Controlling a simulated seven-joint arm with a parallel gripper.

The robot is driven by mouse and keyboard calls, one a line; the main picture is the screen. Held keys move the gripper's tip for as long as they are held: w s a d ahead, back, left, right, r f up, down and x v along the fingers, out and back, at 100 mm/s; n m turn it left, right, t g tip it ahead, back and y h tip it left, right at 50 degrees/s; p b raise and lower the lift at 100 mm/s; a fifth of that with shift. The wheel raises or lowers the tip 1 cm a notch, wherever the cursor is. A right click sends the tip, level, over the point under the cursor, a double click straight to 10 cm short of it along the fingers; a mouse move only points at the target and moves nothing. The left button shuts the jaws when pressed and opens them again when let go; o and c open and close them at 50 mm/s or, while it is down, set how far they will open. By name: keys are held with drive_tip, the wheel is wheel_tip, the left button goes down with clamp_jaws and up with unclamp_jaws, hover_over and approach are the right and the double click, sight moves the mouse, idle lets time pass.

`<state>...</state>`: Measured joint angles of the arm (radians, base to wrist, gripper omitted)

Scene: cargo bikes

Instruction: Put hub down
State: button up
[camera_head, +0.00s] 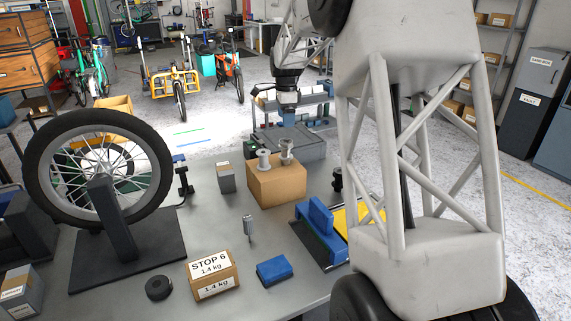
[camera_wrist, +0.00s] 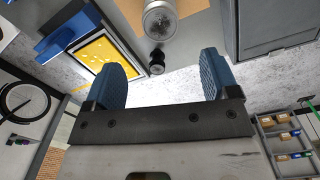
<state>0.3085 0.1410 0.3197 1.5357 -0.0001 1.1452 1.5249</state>
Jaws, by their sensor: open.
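Two silver hubs stand upright on a brown cardboard box (camera_head: 276,186) on the workbench: the left hub (camera_head: 264,160) and the right hub (camera_head: 287,150). My gripper (camera_head: 287,118) is above and behind the box, apart from the hubs. In the wrist view my gripper (camera_wrist: 164,78) has its two blue fingers spread wide with nothing between them. I cannot tell which of the two hubs this is.
A wheel (camera_head: 154,151) in a stand fills the bench's left side. A STOP 6 carton (camera_head: 212,276), a blue block (camera_head: 274,270) and a black puck (camera_head: 159,287) lie in front. A blue fixture (camera_head: 320,216) stands right of the box. Bare bench shows around the small grey tool (camera_head: 248,226).

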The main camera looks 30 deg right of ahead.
drive_tip(key=s+a+r+n+t, duration=0.1)
drive_tip(key=s+a+r+n, duration=0.3)
drive_tip(key=s+a, duration=0.6)
drive_tip(key=s+a+r+n, duration=0.2)
drive_tip(key=s+a+n, duration=0.4)
drive_tip(key=s, duration=0.8)
drive_tip(key=s+a+f+n, duration=0.2)
drive_tip(key=s+a+n, duration=0.1)
drive_tip(key=s, duration=0.5)
drive_tip(key=s+a+f+n+t, duration=0.1)
drive_tip(key=s+a+f+n, duration=0.1)
drive_tip(key=s, duration=0.7)
drive_tip(key=s+a+f+n, duration=0.3)
drive_tip(key=s+n, duration=0.2)
drive_tip(key=s, duration=0.3)
drive_tip(key=shift+s+a+n+t, duration=0.3)
drive_tip(key=shift+a+n, duration=0.1)
drive_tip(key=shift+o, duration=1.2)
